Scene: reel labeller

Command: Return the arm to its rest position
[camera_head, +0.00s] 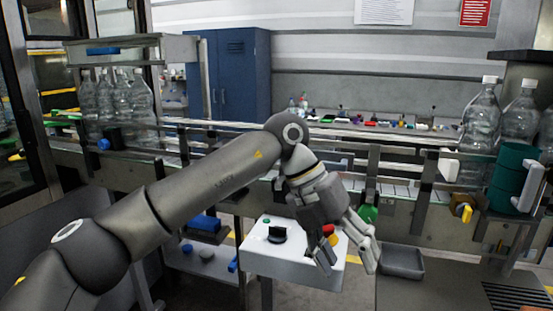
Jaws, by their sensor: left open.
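My left arm (190,189) comes in from the lower left and reaches to the middle of the view. Its elbow bends there and the hand hangs down to the right. My left gripper (347,258) is open with its fingers pointing down and nothing between them. In the picture it overlaps the right part of a white control box (290,262). I cannot tell whether it touches the box. A red button (328,230) shows partly beside the fingers. My right gripper is not in view.
A conveyor line (405,190) with rails crosses behind the arm. Clear bottles stand at the left (115,95) and right (480,125). A dark green cylinder (512,180) is at the right. A grey tray (402,262) lies right of the gripper. A blue cabinet (240,75) stands behind.

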